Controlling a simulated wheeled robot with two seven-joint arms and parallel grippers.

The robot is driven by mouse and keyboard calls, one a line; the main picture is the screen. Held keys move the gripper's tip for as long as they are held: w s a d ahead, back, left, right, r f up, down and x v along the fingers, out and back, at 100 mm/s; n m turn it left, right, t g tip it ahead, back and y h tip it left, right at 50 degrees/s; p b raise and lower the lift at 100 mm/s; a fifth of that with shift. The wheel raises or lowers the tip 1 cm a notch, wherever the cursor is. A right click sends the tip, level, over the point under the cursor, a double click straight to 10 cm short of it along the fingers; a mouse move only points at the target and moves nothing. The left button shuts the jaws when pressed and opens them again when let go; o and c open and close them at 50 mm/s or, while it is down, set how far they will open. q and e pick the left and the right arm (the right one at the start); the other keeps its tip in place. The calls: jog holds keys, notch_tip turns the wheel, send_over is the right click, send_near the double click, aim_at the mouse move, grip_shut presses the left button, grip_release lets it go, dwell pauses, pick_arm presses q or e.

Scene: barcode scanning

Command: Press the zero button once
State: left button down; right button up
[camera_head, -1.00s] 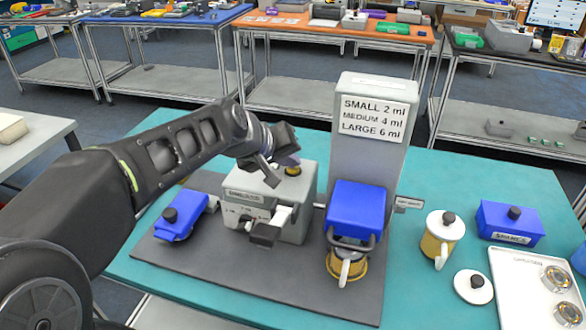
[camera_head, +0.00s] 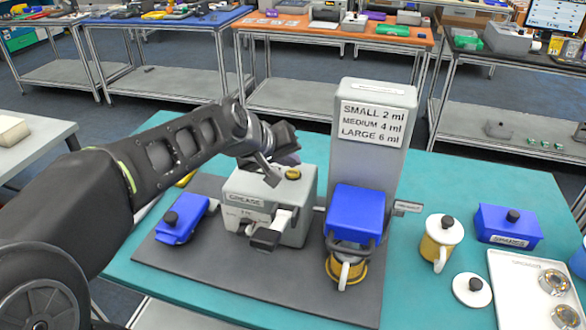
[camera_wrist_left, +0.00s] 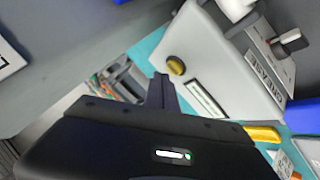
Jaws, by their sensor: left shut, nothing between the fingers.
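A grey box labelled GREASE (camera_head: 243,214) stands on the dark mat. A round yellow button (camera_head: 293,174) is on its top; it also shows in the left wrist view (camera_wrist_left: 176,66). No zero mark is readable on it. My left gripper (camera_head: 272,176) is above the box top, just left of the button. In the left wrist view its shut, empty fingers (camera_wrist_left: 162,92) point toward the box, close to the button; a gap shows between them in that picture. My right gripper is not in view.
A tall grey dispenser (camera_head: 372,130) with a volume sign stands right of the box, with a blue block (camera_head: 355,212) on its front. A blue lidded container (camera_head: 182,218) lies left. A lidded cup (camera_head: 440,240), SPARES box (camera_head: 508,225) and white tray (camera_head: 525,275) are right.

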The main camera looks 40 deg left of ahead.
aim_at(290, 175)
pick_arm(q)
jog(key=shift+r, duration=0.1)
notch_tip(290, 175, up, 5)
jog(key=p, duration=0.3)
jog(key=shift+p, duration=0.4)
dwell(0.9)
